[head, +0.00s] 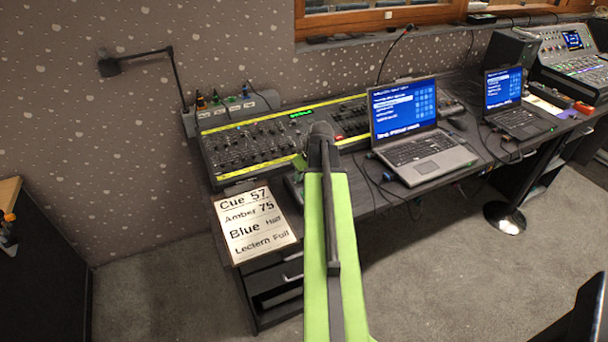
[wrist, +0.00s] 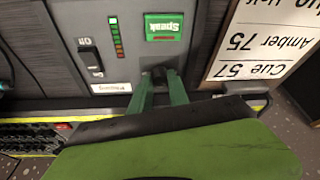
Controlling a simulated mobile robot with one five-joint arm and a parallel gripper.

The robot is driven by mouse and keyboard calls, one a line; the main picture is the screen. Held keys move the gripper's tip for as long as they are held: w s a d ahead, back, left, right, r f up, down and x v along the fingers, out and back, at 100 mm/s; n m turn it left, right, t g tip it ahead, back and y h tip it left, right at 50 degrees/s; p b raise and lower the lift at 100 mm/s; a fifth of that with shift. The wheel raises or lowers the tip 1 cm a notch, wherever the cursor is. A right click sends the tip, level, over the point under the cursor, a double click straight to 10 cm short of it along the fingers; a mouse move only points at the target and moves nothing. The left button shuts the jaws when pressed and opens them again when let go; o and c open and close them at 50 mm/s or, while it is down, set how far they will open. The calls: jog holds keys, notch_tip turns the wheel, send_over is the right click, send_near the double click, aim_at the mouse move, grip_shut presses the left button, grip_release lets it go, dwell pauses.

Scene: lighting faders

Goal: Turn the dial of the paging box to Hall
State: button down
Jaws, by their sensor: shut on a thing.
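The paging box (wrist: 115,65) is a grey panel on the desk, upside down in the wrist view. It carries a green "Speak" button (wrist: 163,27), a lit level meter, a dark switch (wrist: 89,58) and a "Paging" label. My gripper (wrist: 160,82) has its green fingers shut on a small dark dial (wrist: 159,72) below the Speak button. The fingers hide most of the dial, and its pointer and position names cannot be read. In the head view, the box (head: 294,187) shows only as a sliver beside my green arm, which hides the gripper.
A cue sheet (head: 255,223) lies beside the box at the desk's front left. A fader console (head: 255,140) stands behind. A laptop (head: 415,130) with cables is to the right, with a second laptop (head: 510,105) beyond. Floor in front is clear.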

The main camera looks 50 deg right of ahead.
jog(key=n+y, duration=0.1)
jog(key=n, duration=0.3)
jog(key=shift+d+n, duration=0.15)
jog(key=shift+n, duration=0.15)
jog(key=shift+n+y, duration=0.4)
jog(key=shift+n, duration=0.6)
jog(key=c, duration=1.3)
grip_release()
jog(key=shift+r, duration=0.1)
